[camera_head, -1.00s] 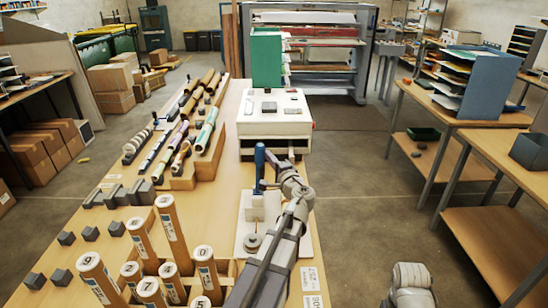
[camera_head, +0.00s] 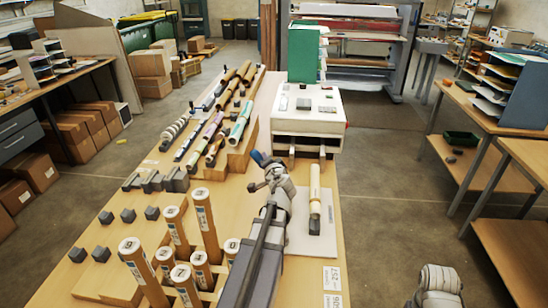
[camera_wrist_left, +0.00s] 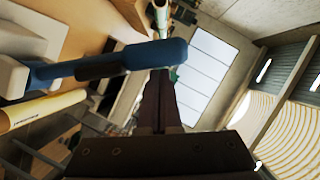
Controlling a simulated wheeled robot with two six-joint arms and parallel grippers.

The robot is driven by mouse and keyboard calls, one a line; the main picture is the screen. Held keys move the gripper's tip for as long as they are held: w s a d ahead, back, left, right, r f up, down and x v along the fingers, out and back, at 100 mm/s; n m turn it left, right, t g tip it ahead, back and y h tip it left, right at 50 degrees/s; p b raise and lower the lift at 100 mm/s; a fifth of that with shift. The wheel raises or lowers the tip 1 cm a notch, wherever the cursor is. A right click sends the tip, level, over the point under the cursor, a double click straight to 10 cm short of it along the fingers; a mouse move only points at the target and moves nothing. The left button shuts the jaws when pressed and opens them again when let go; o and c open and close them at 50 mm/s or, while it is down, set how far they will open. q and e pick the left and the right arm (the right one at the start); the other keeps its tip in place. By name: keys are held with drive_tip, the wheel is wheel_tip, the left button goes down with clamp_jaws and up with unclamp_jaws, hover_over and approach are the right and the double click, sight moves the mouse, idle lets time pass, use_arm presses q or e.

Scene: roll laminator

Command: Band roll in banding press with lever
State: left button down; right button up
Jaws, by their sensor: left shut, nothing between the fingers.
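The banding press has a white base plate (camera_head: 327,238) on the table in front of the white box. A cream roll (camera_head: 315,190) is at its right side, with a dark piece at its near end; it also shows in the left wrist view (camera_wrist_left: 42,109). The press's blue lever (camera_head: 258,158) shows small at my left gripper; in the left wrist view its blue handle (camera_wrist_left: 110,64) lies across the picture at the fingertips. My left gripper (camera_head: 272,176) is shut with nothing between its fingers. My arm hides the press's left part. Whether fingers touch the lever is unclear.
Labelled upright tubes (camera_head: 205,225) stand in a wooden rack left of my arm. Coloured rolls lie on a wooden stand (camera_head: 243,150) farther back. A white box (camera_head: 308,125) stands beyond the press. Dark blocks (camera_head: 152,212) sit at the left.

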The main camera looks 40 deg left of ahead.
use_arm(q)
drive_tip(key=shift+s+a+f, duration=0.2)
drive_tip(key=shift+a, duration=0.15)
use_arm(e)
drive_tip(key=shift+f, duration=0.2)
use_arm(q)
drive_tip(key=shift+r, duration=0.1)
use_arm(e)
drive_tip(key=shift+r, duration=0.1)
